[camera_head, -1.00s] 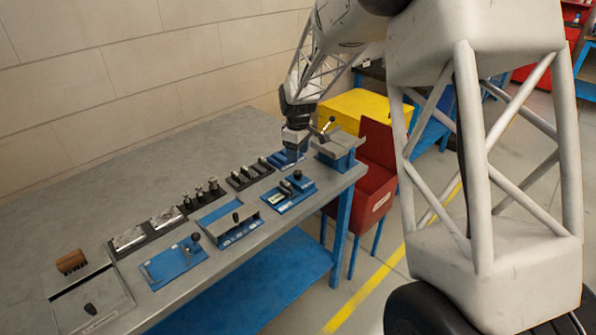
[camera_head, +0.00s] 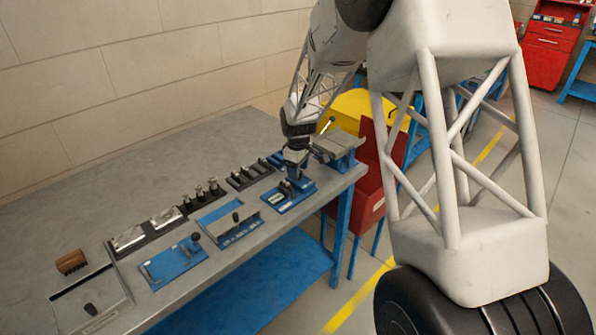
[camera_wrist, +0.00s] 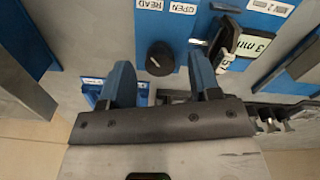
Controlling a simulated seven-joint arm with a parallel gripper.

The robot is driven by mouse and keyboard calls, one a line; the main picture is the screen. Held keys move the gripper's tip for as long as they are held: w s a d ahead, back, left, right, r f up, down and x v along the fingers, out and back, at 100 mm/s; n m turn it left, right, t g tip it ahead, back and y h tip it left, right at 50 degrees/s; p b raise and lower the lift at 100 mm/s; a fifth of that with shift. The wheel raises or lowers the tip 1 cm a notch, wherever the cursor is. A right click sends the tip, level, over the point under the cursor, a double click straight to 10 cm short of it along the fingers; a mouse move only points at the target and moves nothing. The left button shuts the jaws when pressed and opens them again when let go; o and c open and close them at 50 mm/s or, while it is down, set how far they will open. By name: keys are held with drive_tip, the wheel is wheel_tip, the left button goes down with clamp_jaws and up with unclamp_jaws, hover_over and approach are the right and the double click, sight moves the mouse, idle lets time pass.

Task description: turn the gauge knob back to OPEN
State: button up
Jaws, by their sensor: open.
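The black round gauge knob (camera_wrist: 160,57) sits on a blue plate (camera_wrist: 165,20) in the wrist view, with a small light mark on its lower left face. White labels READ (camera_wrist: 148,4) and OPEN (camera_wrist: 183,8) appear upside down above it. Which label the mark matches, I cannot tell. My gripper (camera_wrist: 160,66) is open, its blue fingers to the left and right of the knob's near side, with a gap on both sides.
A block labelled 3 mm (camera_wrist: 253,45) and a black part stand right of the knob. In the head view, a blue vice-like fixture (camera_head: 338,148) stands close right. Other blue plates (camera_head: 168,268) and black racks (camera_head: 247,175) line the bench. A red bin (camera_head: 372,190) is beyond its edge.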

drive_tip(key=shift+f, duration=0.5)
drive_tip(key=c, duration=0.9)
